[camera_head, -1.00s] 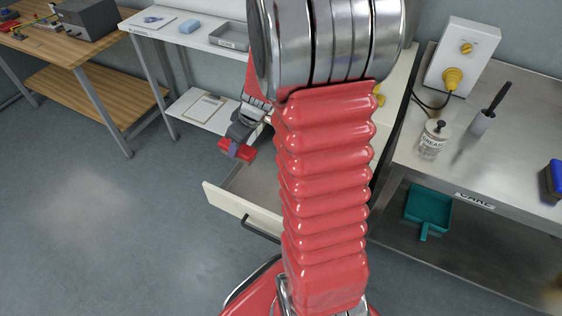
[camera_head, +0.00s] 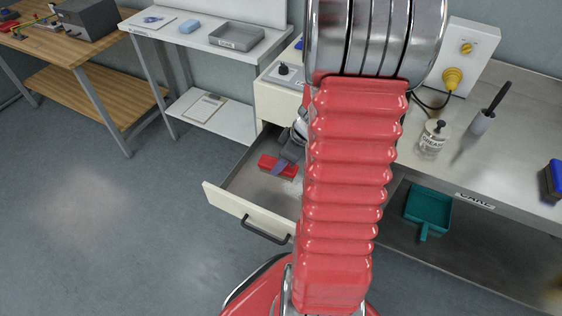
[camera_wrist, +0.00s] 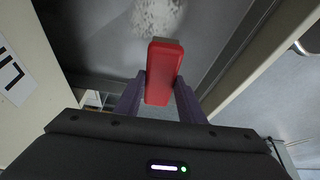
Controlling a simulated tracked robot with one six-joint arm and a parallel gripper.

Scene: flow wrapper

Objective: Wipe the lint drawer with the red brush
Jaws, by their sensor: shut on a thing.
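The lint drawer (camera_head: 234,202) is pulled open from a cream cabinet, with a dark handle on its front. My gripper (camera_head: 282,169) is shut on the red brush (camera_head: 270,163) and holds it within the drawer's outline. In the wrist view my gripper's two purple fingers (camera_wrist: 160,92) clasp the red brush (camera_wrist: 163,72) from both sides. Pale lint (camera_wrist: 158,15) lies on the grey drawer floor just beyond the brush. Whether the brush touches the floor I cannot tell. My red arm hides the right part of the drawer in the head view.
A steel bench (camera_head: 510,150) at the right carries a grease jar (camera_head: 433,139), a brush in a holder and a blue-topped block. A teal dustpan (camera_head: 429,208) lies on its lower shelf. A white table (camera_head: 200,45) with a grey tray (camera_head: 237,36) stands behind. Floor at left is clear.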

